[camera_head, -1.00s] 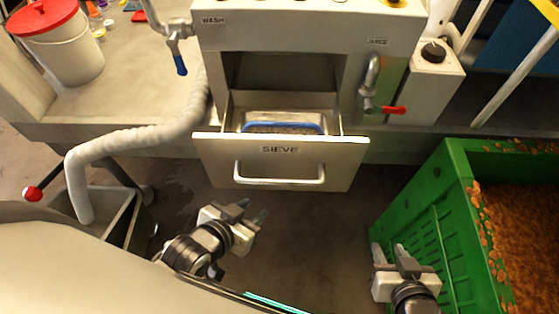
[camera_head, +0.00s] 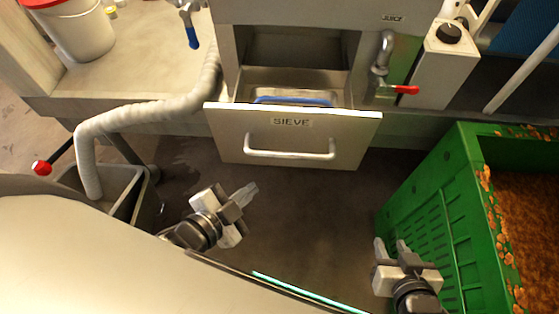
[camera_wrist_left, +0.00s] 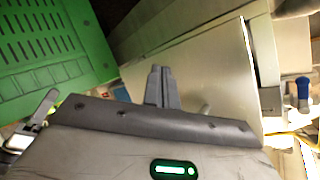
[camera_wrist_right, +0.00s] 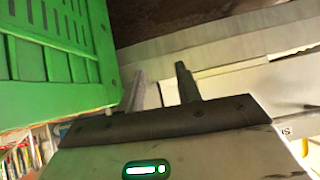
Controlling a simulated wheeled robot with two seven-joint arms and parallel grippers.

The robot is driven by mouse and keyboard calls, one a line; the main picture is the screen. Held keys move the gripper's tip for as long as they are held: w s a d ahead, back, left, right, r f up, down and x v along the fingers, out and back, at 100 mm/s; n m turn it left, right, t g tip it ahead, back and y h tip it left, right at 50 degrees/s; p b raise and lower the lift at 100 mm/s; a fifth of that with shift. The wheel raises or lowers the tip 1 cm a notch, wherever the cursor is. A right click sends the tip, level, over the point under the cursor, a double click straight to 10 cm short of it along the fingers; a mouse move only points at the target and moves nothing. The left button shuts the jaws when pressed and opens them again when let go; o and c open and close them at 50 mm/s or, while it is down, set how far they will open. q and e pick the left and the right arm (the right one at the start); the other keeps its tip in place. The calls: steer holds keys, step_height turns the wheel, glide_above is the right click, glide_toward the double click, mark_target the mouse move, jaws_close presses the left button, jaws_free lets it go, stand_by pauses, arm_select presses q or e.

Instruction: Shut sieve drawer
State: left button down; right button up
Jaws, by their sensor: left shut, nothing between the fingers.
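The sieve drawer (camera_head: 230,145) is pulled out from the steel press in the head view. Its front panel carries the label SIEVE and a bar handle (camera_head: 290,155). A blue-rimmed tray (camera_head: 291,101) lies inside the drawer. My left gripper (camera_head: 250,190) is shut and empty, below and in front of the drawer front, apart from the handle. Its fingers (camera_wrist_left: 161,85) are together in the left wrist view, before a large pale panel. My right gripper (camera_head: 391,245) is open and empty, beside the green crate; its fingers (camera_wrist_right: 162,85) stand apart in the right wrist view.
The green crate (camera_head: 435,220) with orange-brown contents stands at the right. A ribbed hose (camera_head: 150,112) runs into a grey bin (camera_head: 120,190) at the left. A red-handled tap (camera_head: 400,89) is right of the drawer opening. The floor before the drawer is clear.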

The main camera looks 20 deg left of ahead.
arm_select(q)
steer(key=s+r+m+t+h+b, duration=0.25)
steer(key=s+r+m+h, duration=0.2)
steer(key=m, duration=0.75)
steer(key=m+p, duration=0.1)
steer(key=p, duration=0.1)
glide_toward(294, 147)
steer(key=w+d, duration=0.1)
steer(key=d, duration=0.3)
steer(key=w, duration=0.3)
steer(key=shift+w+a+f+t, duration=0.25)
steer(key=shift+f, duration=0.05)
steer(key=shift+w+a, duration=0.15)
steer(key=shift+w, duration=0.15)
steer(key=shift+w, duration=0.1)
